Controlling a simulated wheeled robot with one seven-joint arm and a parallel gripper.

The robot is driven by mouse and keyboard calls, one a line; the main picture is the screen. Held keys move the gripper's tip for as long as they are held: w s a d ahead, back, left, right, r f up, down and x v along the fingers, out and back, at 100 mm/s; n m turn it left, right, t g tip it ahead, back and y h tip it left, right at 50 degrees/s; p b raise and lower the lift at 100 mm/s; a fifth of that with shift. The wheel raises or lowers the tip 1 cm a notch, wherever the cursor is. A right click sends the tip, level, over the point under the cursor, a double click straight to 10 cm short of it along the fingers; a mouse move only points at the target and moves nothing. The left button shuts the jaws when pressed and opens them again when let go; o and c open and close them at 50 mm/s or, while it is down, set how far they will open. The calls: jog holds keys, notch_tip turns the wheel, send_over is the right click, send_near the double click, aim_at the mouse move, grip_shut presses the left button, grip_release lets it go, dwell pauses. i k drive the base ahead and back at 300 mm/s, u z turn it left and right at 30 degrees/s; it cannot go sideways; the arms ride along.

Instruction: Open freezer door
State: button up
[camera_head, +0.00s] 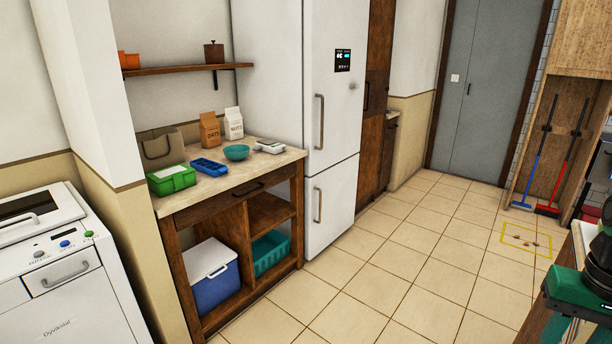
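No label shows which door is the freezer.
The tiled floor (400,270) before the fridge is clear. A wooden counter (250,178) stands left of it, holding bags, a bowl and boxes. A white appliance (65,270) is at far left. A green and black object (582,290) is partly cut off at lower right.

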aim_at(330, 195)
jog(key=i, duration=2.85)
jog(key=z, duration=1.45)
jog(key=i, duration=0.4)
jog(key=u, duration=1.9)
